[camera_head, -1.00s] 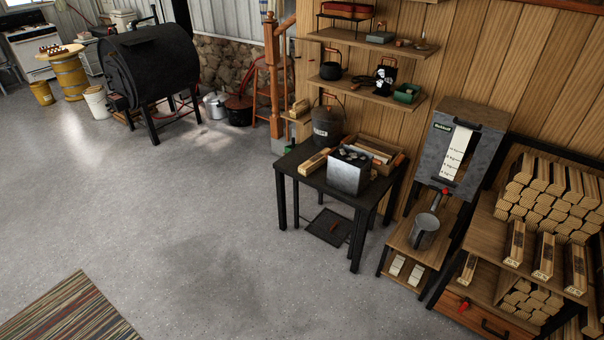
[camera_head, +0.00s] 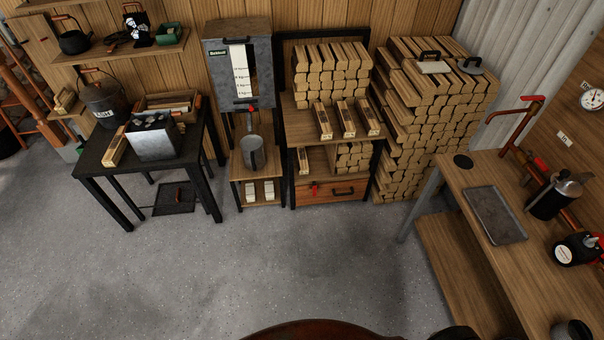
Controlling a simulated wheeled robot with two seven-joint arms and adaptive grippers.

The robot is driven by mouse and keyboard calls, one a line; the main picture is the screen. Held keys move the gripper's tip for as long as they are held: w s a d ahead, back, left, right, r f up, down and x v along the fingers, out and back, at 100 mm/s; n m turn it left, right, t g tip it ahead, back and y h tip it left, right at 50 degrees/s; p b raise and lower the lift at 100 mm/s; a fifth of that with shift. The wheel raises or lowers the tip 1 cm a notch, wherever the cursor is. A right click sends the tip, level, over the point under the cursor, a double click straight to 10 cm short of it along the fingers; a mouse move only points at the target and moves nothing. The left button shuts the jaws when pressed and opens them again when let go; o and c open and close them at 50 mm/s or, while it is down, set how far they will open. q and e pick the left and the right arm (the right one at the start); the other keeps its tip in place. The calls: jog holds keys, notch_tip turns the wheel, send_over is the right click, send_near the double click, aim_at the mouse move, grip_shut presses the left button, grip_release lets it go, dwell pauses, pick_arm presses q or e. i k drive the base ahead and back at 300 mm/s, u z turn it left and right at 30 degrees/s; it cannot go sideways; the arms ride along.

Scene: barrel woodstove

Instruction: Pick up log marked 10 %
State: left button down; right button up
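Three marked logs lie end-out on the top of the wooden rack (camera_head: 300,129): a left one (camera_head: 323,121), a middle one (camera_head: 346,119) and a right one (camera_head: 369,117). Another log (camera_head: 303,160) with a dark mark sits on the shelf below, at the left. The marks are too small to read, so I cannot tell which log says 10 %. Neither of my grippers is in view.
Stacked firewood (camera_head: 430,125) stands right of the rack. A black table (camera_head: 92,160) with a metal box (camera_head: 153,140) is at the left. A workbench (camera_head: 450,178) with a tray (camera_head: 495,214) is at the right. The floor (camera_head: 280,265) before the rack is clear. A dark reddish rounded edge (camera_head: 320,330) shows at the bottom.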

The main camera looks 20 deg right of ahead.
aim_at(115, 152)
jog(key=u, duration=0.6)
jog(key=i, duration=1.4)
jog(key=u, duration=0.55)
